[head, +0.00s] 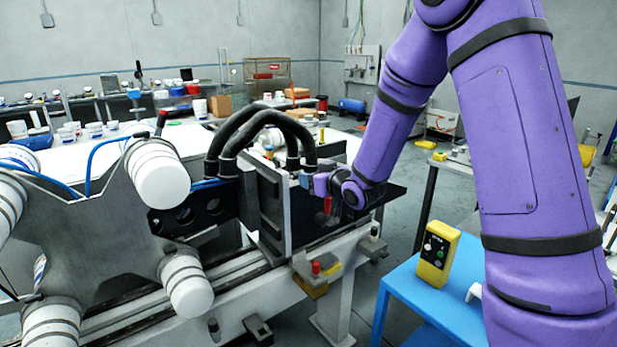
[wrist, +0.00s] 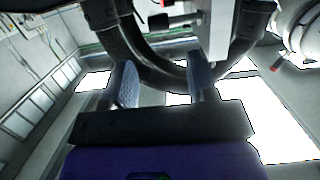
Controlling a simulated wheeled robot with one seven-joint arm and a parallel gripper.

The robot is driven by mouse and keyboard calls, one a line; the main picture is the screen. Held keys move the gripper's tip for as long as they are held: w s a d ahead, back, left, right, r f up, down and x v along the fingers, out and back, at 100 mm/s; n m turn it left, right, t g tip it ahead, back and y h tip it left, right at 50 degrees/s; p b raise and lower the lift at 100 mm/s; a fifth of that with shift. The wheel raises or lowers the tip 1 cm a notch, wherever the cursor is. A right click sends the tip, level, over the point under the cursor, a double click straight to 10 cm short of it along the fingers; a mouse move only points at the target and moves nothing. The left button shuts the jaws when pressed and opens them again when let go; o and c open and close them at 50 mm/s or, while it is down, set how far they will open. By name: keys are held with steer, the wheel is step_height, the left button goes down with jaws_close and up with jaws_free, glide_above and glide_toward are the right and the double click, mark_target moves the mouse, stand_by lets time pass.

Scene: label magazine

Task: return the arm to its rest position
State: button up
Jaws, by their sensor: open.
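My purple arm reaches down from the upper right in the head view. My gripper (head: 308,181) is at the machine, beside the upright grey plate (head: 273,215) and close to the thick black hoses (head: 262,118). In the wrist view my gripper (wrist: 164,88) shows two blue-grey fingers standing apart, with nothing held between them. The black hoses (wrist: 150,72) curve just beyond the fingertips. I cannot tell whether a finger touches a hose. A light metal part (wrist: 221,32) stands near the right finger.
A grey frame with white cylinders (head: 160,178) fills the left. A red button (head: 316,268) is on the machine rail. A yellow control box (head: 437,252) stands on a blue table (head: 425,300) below my arm. Cluttered benches line the back. Grey floor shows between machine and blue table.

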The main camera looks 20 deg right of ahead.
stand_by(0.4)
steer(key=s+d+r+m+g+h, duration=0.1)
steer(key=s+d+r+g+h, duration=0.1)
steer(key=s+r, duration=0.45)
steer(key=s+d+r+m+g+h, duration=0.1)
steer(key=s+d+r+g+h, duration=0.15)
steer(key=s+r, duration=0.45)
steer(key=s+r+m+g, duration=0.1)
steer(key=s+g, duration=0.4)
steer(key=s, duration=2.1)
steer(key=shift+s+a+r+m, duration=0.2)
steer(key=shift+s+r+m, duration=0.05)
steer(key=shift+m, duration=0.05)
steer(key=shift+w, duration=0.1)
